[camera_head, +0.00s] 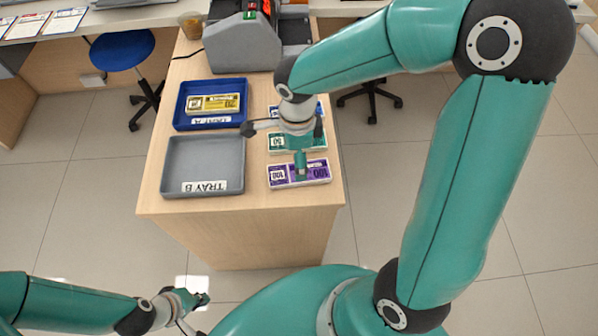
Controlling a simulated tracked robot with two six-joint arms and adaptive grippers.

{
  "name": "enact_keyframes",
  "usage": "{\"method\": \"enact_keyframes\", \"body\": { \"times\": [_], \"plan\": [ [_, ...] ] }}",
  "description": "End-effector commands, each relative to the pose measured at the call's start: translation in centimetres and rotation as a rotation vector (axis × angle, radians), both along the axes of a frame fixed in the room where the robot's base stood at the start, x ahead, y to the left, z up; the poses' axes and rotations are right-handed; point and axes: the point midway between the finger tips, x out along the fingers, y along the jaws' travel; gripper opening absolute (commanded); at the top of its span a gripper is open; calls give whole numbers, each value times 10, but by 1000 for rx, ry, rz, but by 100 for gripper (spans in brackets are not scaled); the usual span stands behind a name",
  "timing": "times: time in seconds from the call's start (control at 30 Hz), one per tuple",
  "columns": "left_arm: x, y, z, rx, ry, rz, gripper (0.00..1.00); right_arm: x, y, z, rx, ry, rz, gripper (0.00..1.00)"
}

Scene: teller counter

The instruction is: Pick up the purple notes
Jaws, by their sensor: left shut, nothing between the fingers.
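The purple notes (318,171) lie flat on the wooden counter, nearest its front right corner. My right gripper (300,165) reaches down from above, its tip over the middle of the purple notes and covering part of them. I cannot tell whether it touches them or whether its fingers are open or shut. My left gripper (204,299) is low at the left, in front of the counter and well away from the notes, shut and empty.
Green notes (278,143) and blue notes (273,111) lie behind the purple ones, partly hidden by my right arm. A grey tray (167,165) labelled TRAY B is empty. A blue tray (180,115) holds yellow notes (214,103). A grey machine (238,45) stands behind.

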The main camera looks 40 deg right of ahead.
Motion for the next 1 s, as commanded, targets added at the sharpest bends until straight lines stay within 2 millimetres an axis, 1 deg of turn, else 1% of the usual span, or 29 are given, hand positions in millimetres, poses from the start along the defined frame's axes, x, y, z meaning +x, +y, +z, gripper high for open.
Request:
{"method": "enact_keyframes", "body": {
  "times": [0.07, 0.27, 0.37, 0.5, 0.6, 0.7, 0.87, 0.93, 1.0],
  "plan": [
    [0, 0, -1, 0, 0, 0, 0, -1, 0, -9, 0, 2, 0, 92],
    [0, 0, 1, 0, 0, 0, 0, 0, 0, -19, 1, 2, 0, 92],
    [0, 0, 3, 0, 0, 0, 0, -1, -1, -31, 2, 6, 0, 92],
    [0, 0, 4, 0, 0, 0, 0, 0, -1, -53, 0, 5, 0, 92],
    [0, 0, 4, 0, 0, 0, 0, 0, -1, -62, 2, 4, 0, 92],
    [0, 0, 4, 0, 0, 0, 0, 1, -1, -65, 2, 0, 0, 92],
    [0, 0, 4, 0, 0, 0, 0, 1, -1, -65, 2, -1, -1, 92],
    [0, 0, 4, 0, 0, 0, 0, 1, -1, -65, 2, -1, -1, 83],
    [0, 0, 4, 0, 0, 0, 0, 1, -1, -65, 2, -1, -1, 72]
  ]
}}
